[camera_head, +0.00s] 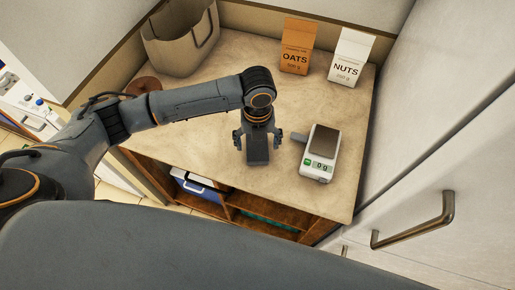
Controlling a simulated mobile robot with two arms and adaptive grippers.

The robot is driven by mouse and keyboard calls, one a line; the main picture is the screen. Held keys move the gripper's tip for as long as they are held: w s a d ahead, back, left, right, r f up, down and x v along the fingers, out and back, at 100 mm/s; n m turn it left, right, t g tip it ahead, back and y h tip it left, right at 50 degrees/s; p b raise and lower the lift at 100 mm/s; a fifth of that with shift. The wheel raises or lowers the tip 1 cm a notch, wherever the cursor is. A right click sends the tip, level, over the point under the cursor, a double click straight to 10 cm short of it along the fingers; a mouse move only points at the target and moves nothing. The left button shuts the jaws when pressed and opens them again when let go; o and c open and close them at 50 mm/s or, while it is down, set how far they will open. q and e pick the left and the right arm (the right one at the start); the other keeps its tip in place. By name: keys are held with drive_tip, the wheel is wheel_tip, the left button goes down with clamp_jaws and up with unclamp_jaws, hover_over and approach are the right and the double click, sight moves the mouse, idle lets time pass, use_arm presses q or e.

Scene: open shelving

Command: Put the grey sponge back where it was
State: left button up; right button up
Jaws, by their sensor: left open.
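My left gripper (258,138) is open above the middle of the countertop (205,135), left of the kitchen scale. A dark grey block shows between its fingers; I cannot tell whether it is part of my gripper or a separate thing. A small dark grey piece (298,136) shows between the gripper and the scale, too small to identify. I cannot make out the grey sponge for certain. My right gripper is not in view.
A white kitchen scale (318,167) with a brown top reads 0. An oats carton (297,52) and a nuts carton (347,68) stand at the back, near a beige bin (178,45). Open shelves (240,203) lie under the counter. A white cabinet with a metal handle (415,228) bounds the right.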

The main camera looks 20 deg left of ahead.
sight(257, 152)
use_arm(q)
wheel_tip(257, 152, up, 8)
drive_tip(key=b, duration=0.1)
drive_tip(key=shift+r, duration=0.2)
